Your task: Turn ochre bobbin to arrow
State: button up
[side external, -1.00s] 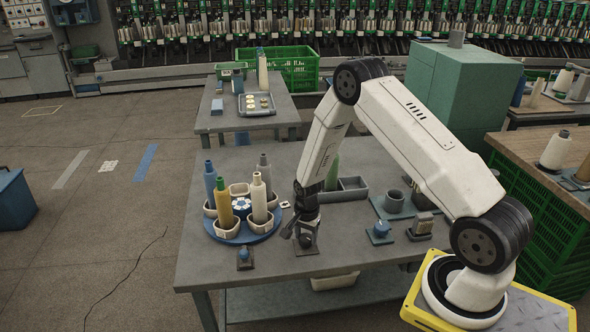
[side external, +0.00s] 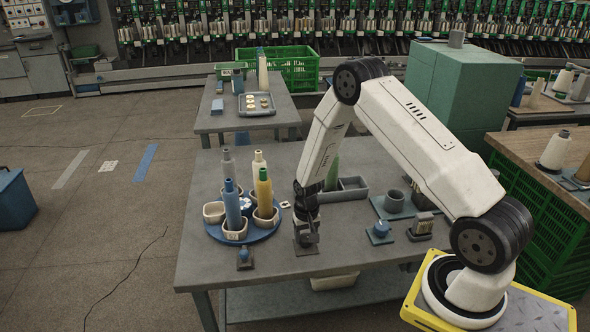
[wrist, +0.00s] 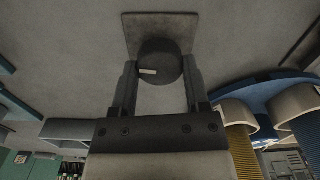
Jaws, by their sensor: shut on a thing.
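The blue turntable (side external: 262,236) carries pale cups with bobbins standing in them. The ochre bobbin (side external: 264,192), with a green tip, stands upright in the cup at the front right. Its ribbed side also shows in the wrist view (wrist: 241,148). A small white plate with a dark mark (side external: 285,204) lies just right of the turntable, near the ochre bobbin; I cannot make out an arrow on it. My gripper (wrist: 160,75) is shut on a dark round knob (wrist: 158,57) with a white pointer line. The knob sits on a square base (side external: 306,248).
A blue bobbin (side external: 232,206) stands at the front, with cream (side external: 259,165) and grey (side external: 228,165) bobbins behind. The left cup (side external: 213,212) is empty. A blue knob (side external: 244,254) stands front left.

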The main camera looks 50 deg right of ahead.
aim_at(306, 237)
jog(key=n, duration=0.4)
jog(key=shift+n, duration=0.4)
jog(key=o, duration=1.3)
jog(key=shift+r, duration=0.1)
jog(key=shift+r, duration=3.8)
